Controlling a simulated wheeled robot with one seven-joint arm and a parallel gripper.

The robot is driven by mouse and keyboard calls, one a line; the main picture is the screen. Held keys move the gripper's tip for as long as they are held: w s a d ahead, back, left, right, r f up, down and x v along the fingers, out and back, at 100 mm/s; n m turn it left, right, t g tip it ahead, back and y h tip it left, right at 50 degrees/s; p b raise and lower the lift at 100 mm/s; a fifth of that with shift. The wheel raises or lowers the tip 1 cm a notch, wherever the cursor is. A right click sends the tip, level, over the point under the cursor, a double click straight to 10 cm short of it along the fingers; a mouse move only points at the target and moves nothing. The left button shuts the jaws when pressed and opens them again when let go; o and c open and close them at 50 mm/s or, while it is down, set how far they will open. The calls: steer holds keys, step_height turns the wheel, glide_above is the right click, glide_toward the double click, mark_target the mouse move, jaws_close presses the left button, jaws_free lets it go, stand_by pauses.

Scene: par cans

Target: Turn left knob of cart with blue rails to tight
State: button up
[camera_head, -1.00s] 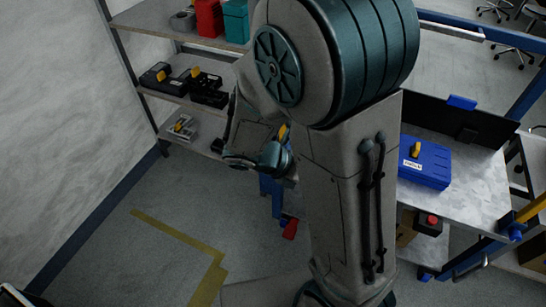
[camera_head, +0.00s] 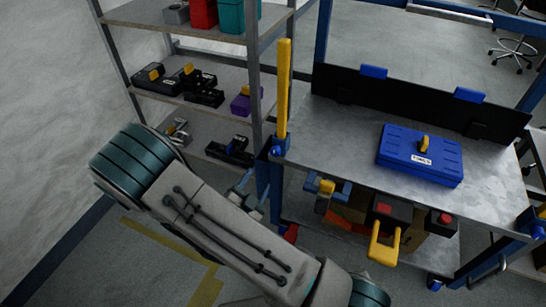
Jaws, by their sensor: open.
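The cart with blue rails has a grey metal top (camera_head: 340,125) and stands at the right. A small blue piece that looks like its left knob (camera_head: 277,151) sits at the top of the left front post, at the foot of an upright yellow bar (camera_head: 283,92). Whether it is tight or loose cannot be told. My gripper (camera_head: 252,194) shows small and partly hidden behind my arm, low and just left of that post. It looks open and empty, below the knob and apart from it.
A blue toolbox (camera_head: 420,155) lies on the cart top. Drills (camera_head: 386,222) and a cardboard box sit beneath it. A grey shelf rack (camera_head: 205,98) with tools stands close at the left. Free floor with yellow tape (camera_head: 165,240) lies at the lower left.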

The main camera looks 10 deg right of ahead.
mark_target(274, 153)
steer(key=b+x, duration=0.2)
steer(key=x, duration=1)
steer(key=shift+w+d, duration=0.1)
steer(key=shift+w, duration=0.05)
steer(key=c, duration=1)
